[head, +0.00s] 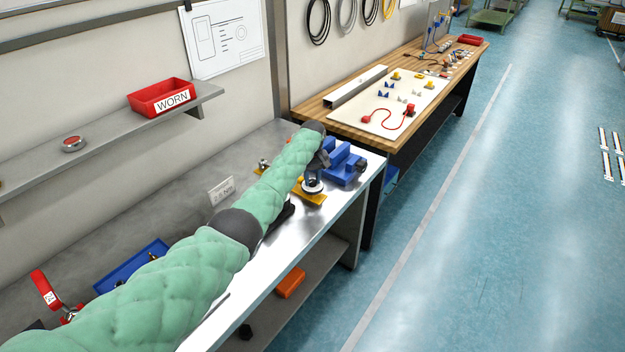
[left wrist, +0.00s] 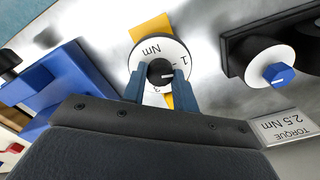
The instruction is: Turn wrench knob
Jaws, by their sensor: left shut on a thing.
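In the left wrist view, a black knob (left wrist: 161,73) with a white pointer line sits at the centre of a white round dial (left wrist: 152,50) marked "Nm", with 1 and 3 readable. The dial is on a yellow base, which also shows in the head view (head: 312,198) near the bench's front edge. My left gripper (left wrist: 160,88) has its two blue fingers on either side of the knob, shut on it. The pointer lies roughly sideways in this view, near the 1. Part of the dial is hidden behind the fingers. My right gripper is not in view.
A black tool with a white disc and blue hexagonal knob (left wrist: 279,74) lies beside the dial. A card (left wrist: 284,127) reads "TORQUE 2.5 Nm". A blue fixture (head: 343,162) stands close beyond the dial. A shelf (head: 108,135) with a red "WORN" bin (head: 160,97) runs along the wall.

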